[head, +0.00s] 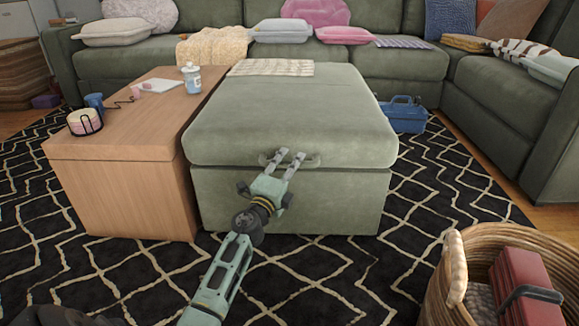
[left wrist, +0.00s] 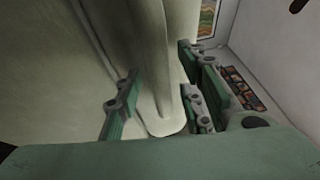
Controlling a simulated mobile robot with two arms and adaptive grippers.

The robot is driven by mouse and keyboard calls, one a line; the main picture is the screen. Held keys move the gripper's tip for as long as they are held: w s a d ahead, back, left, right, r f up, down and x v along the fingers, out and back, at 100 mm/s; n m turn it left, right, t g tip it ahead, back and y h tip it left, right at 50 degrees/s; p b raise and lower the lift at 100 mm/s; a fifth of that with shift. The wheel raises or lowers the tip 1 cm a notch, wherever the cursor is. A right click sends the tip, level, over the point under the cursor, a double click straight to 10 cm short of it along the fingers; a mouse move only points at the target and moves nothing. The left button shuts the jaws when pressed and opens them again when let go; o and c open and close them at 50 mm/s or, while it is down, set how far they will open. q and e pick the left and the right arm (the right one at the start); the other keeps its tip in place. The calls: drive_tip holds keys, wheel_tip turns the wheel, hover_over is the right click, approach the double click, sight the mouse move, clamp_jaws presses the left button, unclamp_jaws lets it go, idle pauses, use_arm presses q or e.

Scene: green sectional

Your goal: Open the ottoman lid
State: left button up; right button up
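The green upholstered ottoman (head: 290,205) stands in the middle of the head view. Its thick padded lid (head: 290,110) lies down flat on the base, with a seam along the front. A handle (head: 313,161) of the same green sits at the lid's lower front edge. My left gripper (head: 286,156) is at this handle, with its two fingers apart. In the left wrist view, a pale green piece that looks like the handle (left wrist: 170,95) passes between the spread fingers. A gap shows beside the left finger; contact with the right finger is unclear. My right gripper is not in view.
A folded cloth (head: 272,67) lies on the lid's far edge. A wooden table (head: 125,195) with cups and a bottle (head: 192,78) stands close on the left. A blue toolbox (head: 405,116) is on the right. A wicker basket (head: 456,275) stands front right. The sectional (head: 150,62) is behind.

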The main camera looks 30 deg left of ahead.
use_arm(q)
drive_tip(key=shift+c, duration=0.6)
clamp_jaws()
